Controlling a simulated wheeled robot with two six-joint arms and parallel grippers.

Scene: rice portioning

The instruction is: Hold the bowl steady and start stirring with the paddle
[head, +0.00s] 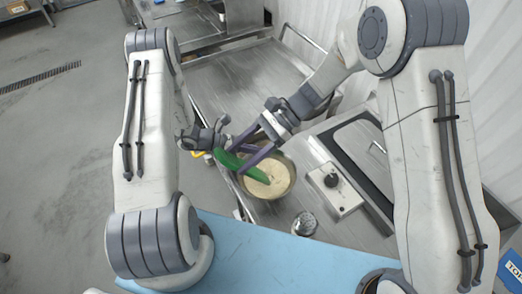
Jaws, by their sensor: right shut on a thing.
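A round metal bowl (291,188) with pale rice (276,188) in it stands on the metal counter near the middle of the head view. A green paddle (228,160) lies slanted across the bowl's left side, its lower right end over the rice. My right gripper (238,160), with purple fingers, reaches in from the upper right and is shut on the paddle. My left gripper (213,138) is at the bowl's upper left, close to the paddle. Its fingers are partly hidden, and I cannot tell whether it touches the bowl.
To the bowl's right are a grey box with a black knob (331,181) and a dark-framed lidded unit (363,150). A small shiny container (305,224) stands below the bowl. A light blue surface (255,258) lies in front. The metal counter (235,80) behind is bare.

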